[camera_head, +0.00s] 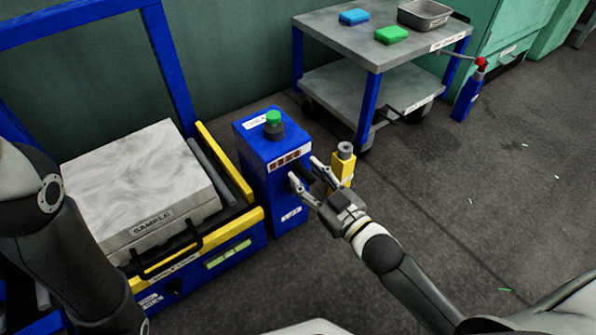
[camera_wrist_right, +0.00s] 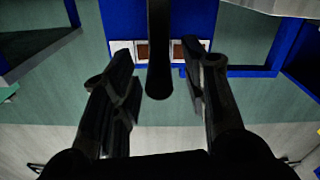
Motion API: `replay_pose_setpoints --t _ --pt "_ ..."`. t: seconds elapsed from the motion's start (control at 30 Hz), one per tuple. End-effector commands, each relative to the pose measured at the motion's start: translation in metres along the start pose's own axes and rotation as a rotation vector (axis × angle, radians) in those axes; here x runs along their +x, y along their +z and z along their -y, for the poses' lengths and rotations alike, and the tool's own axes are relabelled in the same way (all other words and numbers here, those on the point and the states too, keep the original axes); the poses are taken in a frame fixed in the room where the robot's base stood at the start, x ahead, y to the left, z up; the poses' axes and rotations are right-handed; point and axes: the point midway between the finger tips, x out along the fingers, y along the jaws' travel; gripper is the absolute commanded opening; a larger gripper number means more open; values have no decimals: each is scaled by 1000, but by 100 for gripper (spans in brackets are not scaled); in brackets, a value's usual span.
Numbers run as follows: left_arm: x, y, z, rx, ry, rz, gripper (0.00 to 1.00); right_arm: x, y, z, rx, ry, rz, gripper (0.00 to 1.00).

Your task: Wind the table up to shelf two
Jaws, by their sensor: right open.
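A blue post (camera_head: 255,165) stands beside the press, with a green knob (camera_head: 273,118) on top, brown windows (camera_head: 289,160) in a white frame and a label low on its front. My right gripper (camera_head: 305,172) is open in front of the post. In the right wrist view a dark rod (camera_wrist_right: 159,50) lies between its spread fingers, with a visible gap on each side. The low blue and yellow bed (camera_head: 248,219) at left carries a pale marbled block marked SAMPLE (camera_head: 140,185). My left arm crosses the left edge; its gripper is out of view.
A small yellow post (camera_head: 348,183) with a grey top stands just beyond my right gripper. A grey trolley (camera_head: 330,25) holds a blue block (camera_head: 354,16), a green block (camera_head: 391,35) and a metal tray (camera_head: 424,14). Floor to the right is mostly clear.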

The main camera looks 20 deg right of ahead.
Motion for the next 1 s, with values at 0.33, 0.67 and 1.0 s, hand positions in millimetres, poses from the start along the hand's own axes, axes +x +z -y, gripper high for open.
replay_pose_setpoints --t 0.33,0.67,1.0 --pt "0 -16 -6 6 15 -40 0 36 1 0 1 0 -1 41" --pt "2 -17 -6 6 17 -45 0 40 0 0 1 0 1 41" --pt "2 -17 -6 6 18 -45 0 40 0 0 0 0 1 5"
